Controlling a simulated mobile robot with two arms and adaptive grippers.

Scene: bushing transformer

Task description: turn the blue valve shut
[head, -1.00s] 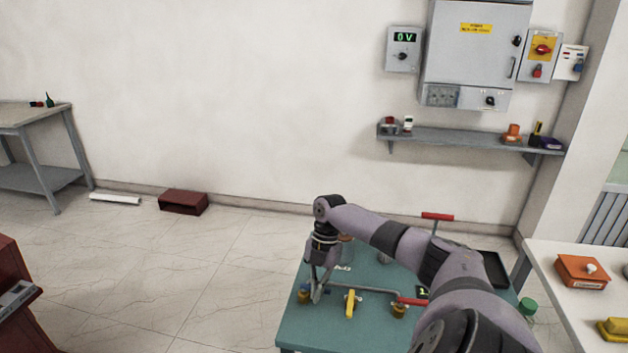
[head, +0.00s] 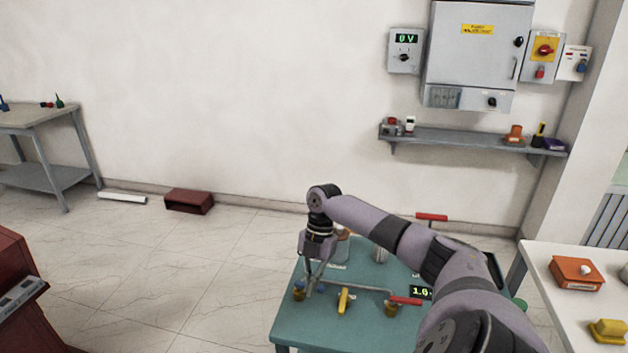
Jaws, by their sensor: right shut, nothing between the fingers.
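The blue valve (head: 321,287) is at the left of the green table, on the grey pipe. Only small blue parts show around my right gripper's fingers, above a brass body (head: 299,295), so its handle angle is hard to tell. My right gripper (head: 311,291) points down at the valve, with its fingertips beside or against the handle; contact cannot be made out. It is shut with nothing held. My left gripper is not in view.
A yellow-handled valve (head: 343,300) and a red-handled valve (head: 405,301) sit to the right on the same pipe. A small display (head: 420,292) reads about 1.0. Another red handle (head: 431,217) stands behind my right arm. The green table's (head: 310,328) front left is clear.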

